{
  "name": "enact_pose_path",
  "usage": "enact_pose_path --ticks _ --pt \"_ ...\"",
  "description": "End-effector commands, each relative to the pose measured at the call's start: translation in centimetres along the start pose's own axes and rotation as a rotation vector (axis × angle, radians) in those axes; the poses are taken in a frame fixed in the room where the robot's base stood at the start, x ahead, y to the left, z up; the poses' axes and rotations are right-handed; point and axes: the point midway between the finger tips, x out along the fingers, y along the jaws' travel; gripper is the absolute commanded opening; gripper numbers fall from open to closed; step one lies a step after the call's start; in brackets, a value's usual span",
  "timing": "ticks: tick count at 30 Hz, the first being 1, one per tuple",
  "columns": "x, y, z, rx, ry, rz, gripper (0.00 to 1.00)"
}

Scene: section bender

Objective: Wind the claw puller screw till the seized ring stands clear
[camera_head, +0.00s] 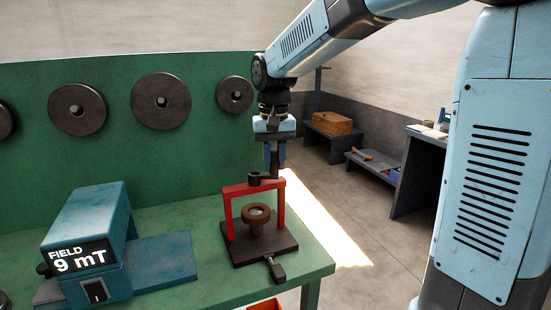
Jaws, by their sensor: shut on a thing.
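The red claw puller (240,190) stands upright as a frame on a dark square base plate (260,246) at the bench's right corner. Its dark screw head (255,177) shows at the top of the crossbar. The brown ring (250,216) sits inside the frame around a lighter centre, above a brown hub. I cannot tell if it is clear of its seat. My gripper (274,168) points straight down over the crossbar. It is shut on the dark upright handle of the screw, just right of the screw head; its fingers partly hide the handle.
A blue field meter (88,225) reading 9 mT stands on the green bench (185,290) at left. A dark lever (275,270) sticks out at the base's front. Dark discs (160,100) hang on the green back panel. A wooden box (332,123) and low shelves stand beyond the bench.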

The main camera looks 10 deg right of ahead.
Motion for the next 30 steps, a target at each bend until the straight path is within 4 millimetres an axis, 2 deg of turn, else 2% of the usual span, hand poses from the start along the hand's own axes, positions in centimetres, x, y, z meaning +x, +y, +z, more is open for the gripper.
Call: enact_pose_path --ticks 19,20,27,30 --pt "0.00 -0.15 0.28 0.046 -0.001 0.000 0.00" --pt "0.00 -0.15 0.28 0.046 -0.001 0.000 0.28" --pt "0.00 -0.15 0.27 0.046 -0.001 0.000 0.51" --pt "0.01 -0.14 0.27 0.046 -0.001 0.000 0.51"
